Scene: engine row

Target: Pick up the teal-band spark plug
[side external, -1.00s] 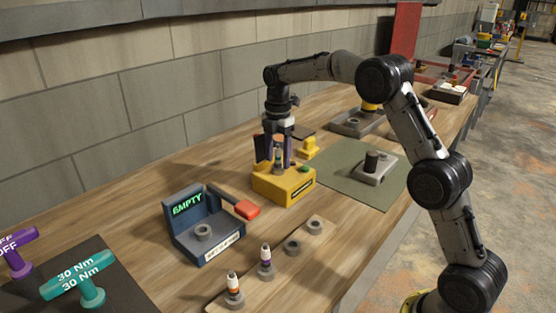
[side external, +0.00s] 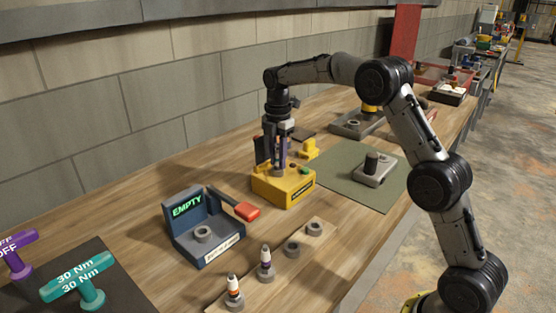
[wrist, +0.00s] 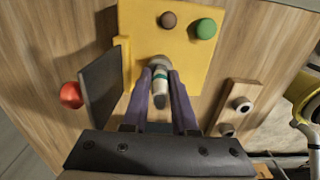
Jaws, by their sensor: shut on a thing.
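The teal-band spark plug (wrist: 161,82) is white with a teal ring. In the wrist view it sits between my gripper's two purple fingers, at the grey socket of the yellow box (wrist: 134,25). My gripper (side external: 277,163) points down over the yellow box (side external: 284,189) in the side view and is shut on the plug. The fingers mostly hide the plug there. I cannot tell whether its lower end is clear of the socket.
A blue station (side external: 206,242) reading EMPTY, with a red-ended lever (side external: 246,211), stands nearer the camera. A wooden rack (side external: 300,262) holds an orange-band plug (side external: 233,288), a purple-band plug (side external: 265,259) and two empty holders. A green mat (side external: 335,183) lies right of the yellow box.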

